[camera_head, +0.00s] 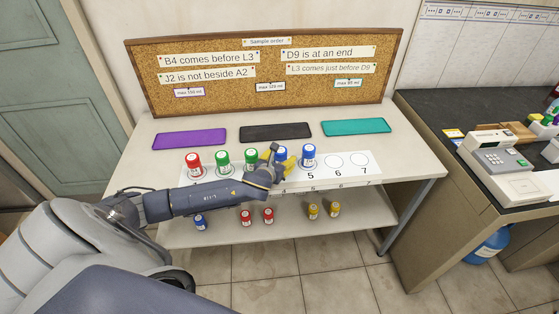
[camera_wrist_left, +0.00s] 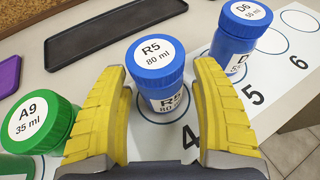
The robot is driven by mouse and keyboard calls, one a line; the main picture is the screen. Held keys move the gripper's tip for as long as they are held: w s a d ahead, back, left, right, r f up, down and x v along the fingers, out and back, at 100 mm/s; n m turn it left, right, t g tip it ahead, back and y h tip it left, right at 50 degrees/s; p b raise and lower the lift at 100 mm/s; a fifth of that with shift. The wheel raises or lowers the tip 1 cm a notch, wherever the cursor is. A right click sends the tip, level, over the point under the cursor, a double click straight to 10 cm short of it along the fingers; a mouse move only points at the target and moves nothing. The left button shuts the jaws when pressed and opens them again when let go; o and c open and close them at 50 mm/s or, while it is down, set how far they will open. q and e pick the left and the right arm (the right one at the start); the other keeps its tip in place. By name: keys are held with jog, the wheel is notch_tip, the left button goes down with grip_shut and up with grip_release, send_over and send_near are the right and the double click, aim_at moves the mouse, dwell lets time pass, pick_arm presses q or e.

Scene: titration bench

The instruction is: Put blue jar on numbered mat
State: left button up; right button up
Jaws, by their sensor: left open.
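A blue-lidded jar labelled R5, 80 ml (camera_wrist_left: 158,72) stands upright by number 4 on the white numbered mat (camera_head: 348,171); it shows partly in the head view (camera_head: 281,153). My left gripper (camera_head: 273,164) is open, with its yellow fingers on either side of this jar in the wrist view (camera_wrist_left: 163,105). Whether the fingers touch it I cannot tell. A second blue jar (camera_head: 309,155) stands at number 5. A red jar (camera_head: 194,165) and two green jars (camera_head: 223,162) (camera_head: 251,159) stand left of R5. Circles 6 and 7 are empty. My right gripper is not in view.
Purple (camera_head: 189,138), dark (camera_head: 275,131) and teal (camera_head: 356,127) mats lie empty behind the numbered mat. A cork board (camera_head: 270,70) with clue notes stands at the back. The lower shelf (camera_head: 365,224) holds blue, red and yellow jars. A dark counter (camera_head: 430,115) stands at right.

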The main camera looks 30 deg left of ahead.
pick_arm(q)
jog(key=shift+r, duration=0.15)
jog(key=v, duration=1.2)
jog(key=shift+r, duration=0.1)
